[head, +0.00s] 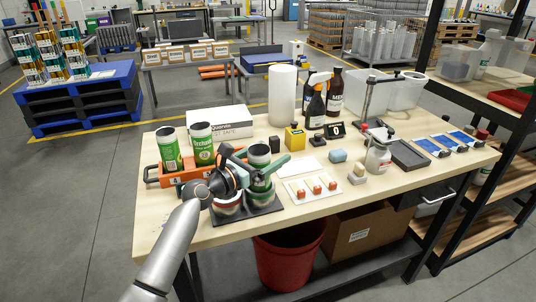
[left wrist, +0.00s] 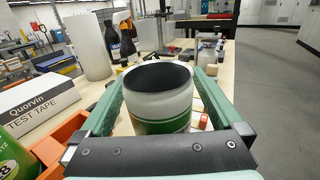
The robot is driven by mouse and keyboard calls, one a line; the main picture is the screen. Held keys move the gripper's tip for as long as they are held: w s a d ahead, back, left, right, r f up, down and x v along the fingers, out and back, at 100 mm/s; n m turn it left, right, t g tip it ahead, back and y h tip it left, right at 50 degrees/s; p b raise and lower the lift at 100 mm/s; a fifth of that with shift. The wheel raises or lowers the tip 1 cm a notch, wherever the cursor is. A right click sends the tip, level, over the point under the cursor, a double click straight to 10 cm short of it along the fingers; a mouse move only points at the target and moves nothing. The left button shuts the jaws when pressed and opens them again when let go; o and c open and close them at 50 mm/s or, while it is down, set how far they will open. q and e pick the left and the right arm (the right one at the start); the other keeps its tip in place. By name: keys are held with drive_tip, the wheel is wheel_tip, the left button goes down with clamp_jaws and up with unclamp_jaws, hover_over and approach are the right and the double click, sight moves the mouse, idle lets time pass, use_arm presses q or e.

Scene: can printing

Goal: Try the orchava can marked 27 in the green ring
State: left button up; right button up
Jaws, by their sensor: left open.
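A green and white can with a dark top (head: 259,152) stands upright at the green ring (head: 262,188) on the dark base (head: 270,208). Its lower part is hidden, so I cannot tell how deep it sits. No number on it is readable. My left gripper (head: 258,165) is open around this can, one finger on each side. In the left wrist view the can (left wrist: 160,105) stands between the spread green fingers, with gaps beside it. Two similar green cans, a left one (head: 169,148) and a right one (head: 202,144), stand in the orange rack (head: 152,174). My right gripper is not in view.
A red-ringed holder (head: 228,206) sits beside the green ring on the base. A white tape box (head: 220,121) lies behind the rack. A white board with red-topped pieces (head: 313,188) lies to the right. Bottles (head: 334,95) and a white roll (head: 283,97) stand farther back.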

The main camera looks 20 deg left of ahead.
use_arm(q)
drive_tip(key=v, duration=1.2)
drive_tip(key=shift+s+p, duration=0.3)
drive_tip(key=s+d+f+m+g+y, duration=0.1)
drive_tip(key=s+d+f+m+g, duration=0.25)
drive_tip(key=s+f+m, duration=0.35)
drive_tip(key=s+d+f+m+g+y, duration=0.2)
drive_tip(key=s+f+m+g, duration=0.3)
drive_tip(key=f+m, duration=0.4)
drive_tip(key=s+a+f+m+g+y, duration=0.2)
drive_tip(key=s+f+m+y, duration=0.1)
drive_tip(key=s+m, duration=0.55)
drive_tip(key=s+a+f+m+g+y, duration=0.2)
drive_tip(key=s+m+y, duration=0.1)
drive_tip(key=s+m, duration=0.6)
drive_tip(key=w+d+f+n+t+h+p, duration=0.1)
drive_tip(key=w+d+f+t+h, duration=0.1)
drive_tip(key=f+t, duration=0.4)
drive_tip(key=shift+w+d+f+h+p, duration=0.35)
drive_tip(key=shift+w+d+f, duration=0.5)
drive_tip(key=shift+f, duration=1)
